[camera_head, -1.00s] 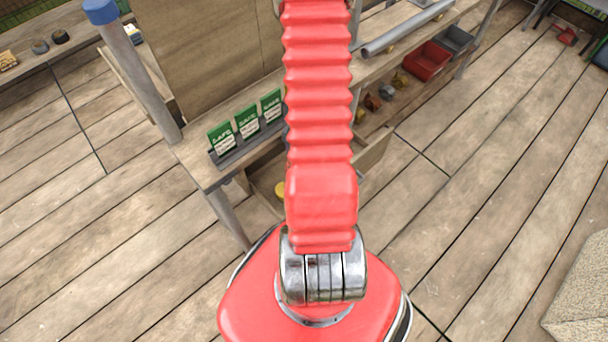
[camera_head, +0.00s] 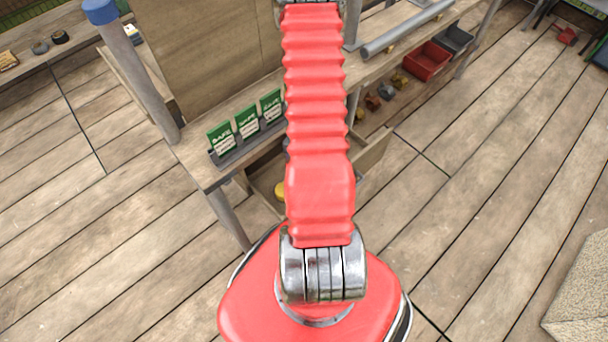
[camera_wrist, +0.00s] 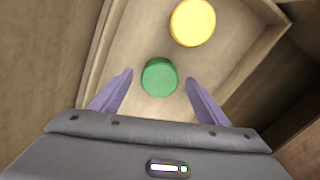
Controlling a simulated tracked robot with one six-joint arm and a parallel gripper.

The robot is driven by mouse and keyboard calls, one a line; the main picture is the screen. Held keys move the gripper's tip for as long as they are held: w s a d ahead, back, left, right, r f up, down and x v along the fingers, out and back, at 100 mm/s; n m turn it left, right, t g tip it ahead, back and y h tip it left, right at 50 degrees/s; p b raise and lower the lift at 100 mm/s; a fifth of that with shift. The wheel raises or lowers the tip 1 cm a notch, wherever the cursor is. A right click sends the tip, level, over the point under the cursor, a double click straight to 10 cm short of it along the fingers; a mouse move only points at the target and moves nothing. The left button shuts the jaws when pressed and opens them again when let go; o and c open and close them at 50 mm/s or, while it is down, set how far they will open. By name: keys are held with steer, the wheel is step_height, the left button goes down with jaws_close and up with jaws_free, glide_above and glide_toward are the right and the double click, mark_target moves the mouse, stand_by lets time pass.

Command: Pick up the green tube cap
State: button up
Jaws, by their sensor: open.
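The green tube cap (camera_wrist: 160,77) is a round green disc lying on the bottom of an open wooden drawer (camera_wrist: 112,45) in the wrist view. My gripper (camera_wrist: 160,82) is open, with its two purple fingers apart on the left and right of the cap in the picture. The cap shows between the fingertips, and nothing is held. I cannot tell how far above the cap the fingers are. In the head view the red arm hides the gripper and the green cap.
A yellow cap (camera_wrist: 193,22) lies in the same drawer, above and right of the green cap. The drawer's wooden walls are close around. In the head view, green-and-white cards (camera_head: 247,122) stand on the bench, and a red bin (camera_head: 428,61) sits farther back.

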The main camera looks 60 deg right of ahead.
stand_by(0.3)
steer(key=c, duration=1.1)
steer(key=shift+r, duration=5)
